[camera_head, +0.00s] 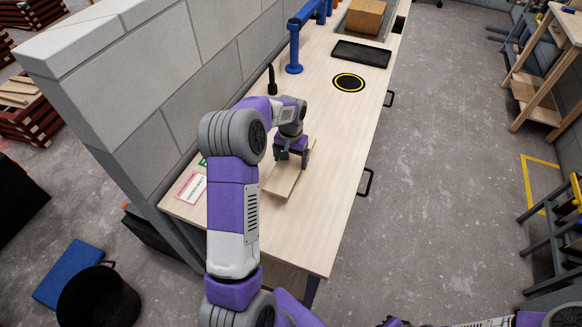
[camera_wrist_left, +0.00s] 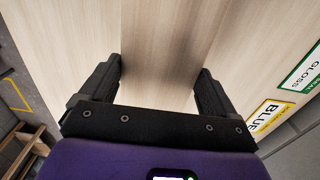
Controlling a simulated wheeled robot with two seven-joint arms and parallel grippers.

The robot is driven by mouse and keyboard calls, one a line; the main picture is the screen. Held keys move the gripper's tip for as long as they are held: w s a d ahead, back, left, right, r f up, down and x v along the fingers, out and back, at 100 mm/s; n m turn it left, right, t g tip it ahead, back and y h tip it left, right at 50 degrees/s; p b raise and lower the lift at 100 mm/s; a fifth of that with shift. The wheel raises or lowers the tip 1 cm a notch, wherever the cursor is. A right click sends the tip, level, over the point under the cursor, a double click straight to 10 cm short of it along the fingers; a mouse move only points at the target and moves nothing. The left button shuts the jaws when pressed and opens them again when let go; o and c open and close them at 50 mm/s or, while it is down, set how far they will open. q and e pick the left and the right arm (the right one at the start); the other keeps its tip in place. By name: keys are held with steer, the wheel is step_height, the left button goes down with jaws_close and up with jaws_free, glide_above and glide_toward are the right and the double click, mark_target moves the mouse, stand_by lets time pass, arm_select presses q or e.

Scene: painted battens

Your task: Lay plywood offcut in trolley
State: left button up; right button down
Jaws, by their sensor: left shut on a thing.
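The plywood offcut (camera_head: 281,181) is a pale, flat wooden board at the near part of the long workbench. My left gripper (camera_head: 292,158) is above it and shut on it. In the left wrist view the offcut (camera_wrist_left: 160,55) runs between the two dark fingers. I cannot tell whether the offcut rests on the bench or hangs just above it. I cannot pick out the trolley for sure. Parts of my right arm show along the bottom edge at the right, but its gripper does not show clearly.
The pale workbench (camera_head: 340,130) runs along a grey block wall (camera_head: 200,60). On it are a red-edged card (camera_head: 191,187), a black-and-yellow disc (camera_head: 349,82), a black tray (camera_head: 361,53), a cardboard box (camera_head: 366,17) and a blue stand (camera_head: 294,50). Open floor lies to the right.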

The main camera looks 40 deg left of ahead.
mark_target(291, 168)
arm_select(q)
step_height(291, 168, down, 5)
steer(key=shift+r+b, duration=0.1)
steer(key=shift+b, duration=0.25)
steer(key=o, duration=1)
